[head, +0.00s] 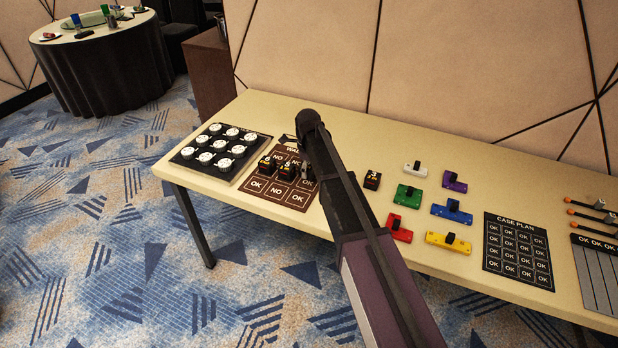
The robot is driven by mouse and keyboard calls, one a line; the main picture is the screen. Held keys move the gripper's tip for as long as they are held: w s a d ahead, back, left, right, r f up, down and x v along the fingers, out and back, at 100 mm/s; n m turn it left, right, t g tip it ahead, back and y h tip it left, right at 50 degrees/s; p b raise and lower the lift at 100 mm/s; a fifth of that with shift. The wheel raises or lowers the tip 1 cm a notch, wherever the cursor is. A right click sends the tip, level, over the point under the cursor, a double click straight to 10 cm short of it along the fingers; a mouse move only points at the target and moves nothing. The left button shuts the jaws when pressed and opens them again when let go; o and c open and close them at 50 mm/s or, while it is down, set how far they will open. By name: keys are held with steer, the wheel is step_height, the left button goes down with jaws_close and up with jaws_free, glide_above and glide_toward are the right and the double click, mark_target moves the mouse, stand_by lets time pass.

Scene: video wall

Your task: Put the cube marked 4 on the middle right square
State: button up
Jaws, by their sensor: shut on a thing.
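The brown board (291,203) with squares marked OK and NO lies on the table left of my arm. One black cube (266,165) with yellow marks stands at the left of its middle row, another (287,171) beside it. A third black cube (372,180) stands on the table right of my arm. My gripper (307,174) points down at the right side of the board, around the middle right square, and is shut on a cube. My arm hides most of the gripper and this cube. I cannot read its mark or tell whether it touches the board.
A black tray with white round pieces (184,153) lies left of the board. Coloured blocks with black knobs, such as the yellow one (448,243), lie to the right. The CASE PLAN board (519,280) lies further right. A padded wall (460,80) stands behind the table.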

mark_target(308, 183)
steer(key=shift+f, duration=0.15)
steer(key=shift+f+b, duration=1.65)
steer(key=shift+b, duration=0.15)
steer(key=shift+f, duration=0.1)
steer(key=o, duration=1.1)
steer(key=shift+o, duration=0.2)
step_height(308, 183, up, 12)
steer(key=p, duration=1.2)
steer(key=shift+r, duration=0.2)
